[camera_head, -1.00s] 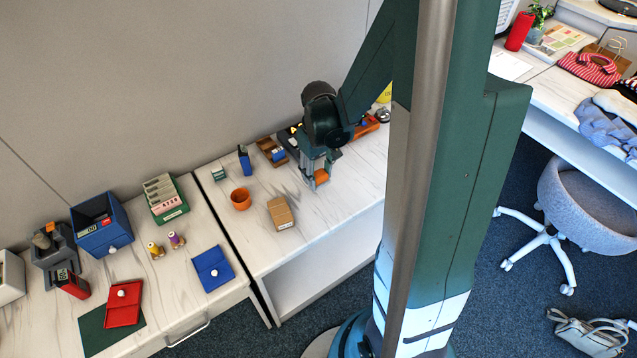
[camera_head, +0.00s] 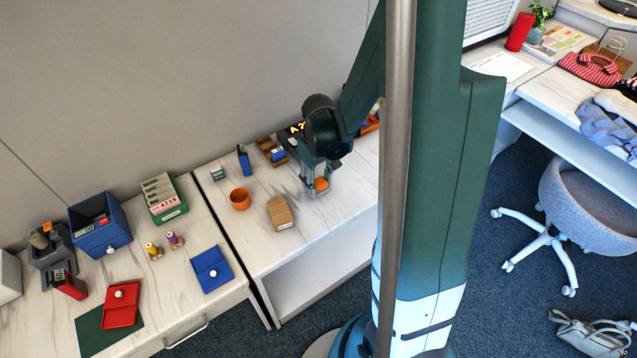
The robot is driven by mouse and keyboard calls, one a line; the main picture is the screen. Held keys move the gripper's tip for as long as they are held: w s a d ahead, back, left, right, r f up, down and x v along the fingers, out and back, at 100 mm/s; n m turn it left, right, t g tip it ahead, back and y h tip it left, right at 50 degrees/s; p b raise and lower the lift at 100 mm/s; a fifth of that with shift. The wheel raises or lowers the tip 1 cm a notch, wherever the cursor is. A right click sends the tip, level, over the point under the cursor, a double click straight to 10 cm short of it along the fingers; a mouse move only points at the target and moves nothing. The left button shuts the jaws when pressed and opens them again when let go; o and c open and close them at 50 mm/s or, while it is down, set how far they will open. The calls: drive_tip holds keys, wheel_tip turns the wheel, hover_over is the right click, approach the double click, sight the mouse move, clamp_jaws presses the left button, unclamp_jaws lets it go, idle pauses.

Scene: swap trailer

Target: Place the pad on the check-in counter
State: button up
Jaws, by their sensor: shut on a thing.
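My gripper (camera_head: 317,190) is over the middle marble-topped counter (camera_head: 338,208), fingers pointing down. It is shut on a small orange piece (camera_head: 321,184), which may be the pad; the fingers and hand hide part of it. I cannot tell whether the piece touches the counter top. Another marble-topped counter (camera_head: 185,283) stands at the left, beyond a narrow dark gap. I cannot tell from the picture which surface is the check-in counter.
An orange cup (camera_head: 240,199) and a cardboard box (camera_head: 280,213) stand left of my gripper. A brown tray (camera_head: 271,151) is behind it. The middle counter's front right is bare.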

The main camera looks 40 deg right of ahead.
sight(318, 182)
drive_tip(key=o, duration=0.9)
drive_tip(key=shift+f, duration=0.1)
drive_tip(key=shift+c, duration=0.2)
wheel_tip(318, 182, up, 12)
drive_tip(key=p, duration=0.3)
drive_tip(key=shift+r, duration=0.25)
idle(0.4)
